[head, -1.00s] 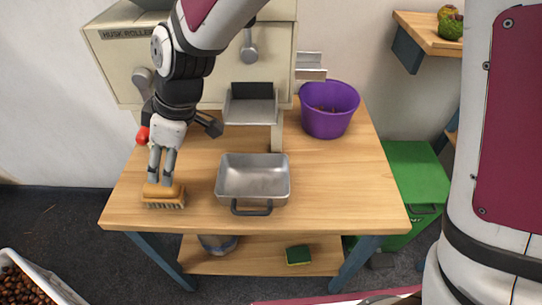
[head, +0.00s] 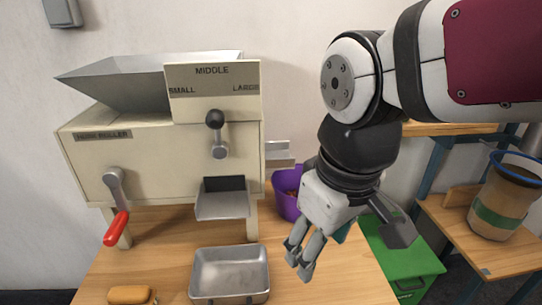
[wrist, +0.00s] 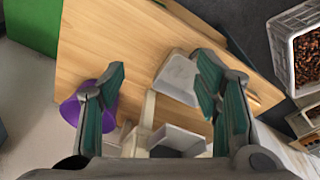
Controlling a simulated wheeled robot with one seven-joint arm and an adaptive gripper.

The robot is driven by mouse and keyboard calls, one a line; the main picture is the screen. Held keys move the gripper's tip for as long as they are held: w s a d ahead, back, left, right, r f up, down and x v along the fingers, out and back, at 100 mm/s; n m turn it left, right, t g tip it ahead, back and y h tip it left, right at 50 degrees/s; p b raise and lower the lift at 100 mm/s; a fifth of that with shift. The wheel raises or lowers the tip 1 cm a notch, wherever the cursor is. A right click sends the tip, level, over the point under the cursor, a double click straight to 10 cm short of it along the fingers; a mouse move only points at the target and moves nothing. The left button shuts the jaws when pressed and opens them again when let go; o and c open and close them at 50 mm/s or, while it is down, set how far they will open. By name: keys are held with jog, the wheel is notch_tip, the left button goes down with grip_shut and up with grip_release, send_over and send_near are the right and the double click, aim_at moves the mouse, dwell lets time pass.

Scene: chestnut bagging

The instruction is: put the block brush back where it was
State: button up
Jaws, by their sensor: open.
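The block brush (head: 130,295) has a tan wooden back and lies on the wooden table at the lower left of the head view, left of the metal pan; the bottom edge of the picture cuts it off. My gripper (head: 302,258) is over the right part of the table, well away from the brush, with its fingers pointing down. In the wrist view my gripper (wrist: 162,70) has its fingers wide apart with nothing between them. I cannot make out the brush clearly in the wrist view.
The metal pan (head: 230,275) stands before the cream husk roller machine (head: 165,155). A purple bucket (head: 284,203) is partly behind my arm. A green cabinet (head: 398,255) and a shelf with a jar (head: 507,200) are at the right.

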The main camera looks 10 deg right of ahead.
jog(key=s+d+m, duration=0.5)
jog(key=s+d, duration=0.1)
jog(key=s, duration=0.4)
jog(key=shift+d+f, duration=0.15)
jog(key=shift+w, duration=0.1)
notch_tip(320, 180, up, 14)
jog(key=t+p, duration=0.2)
jog(key=p, duration=1)
jog(key=shift+d+p, duration=0.2)
jog(key=shift+p, duration=0.1)
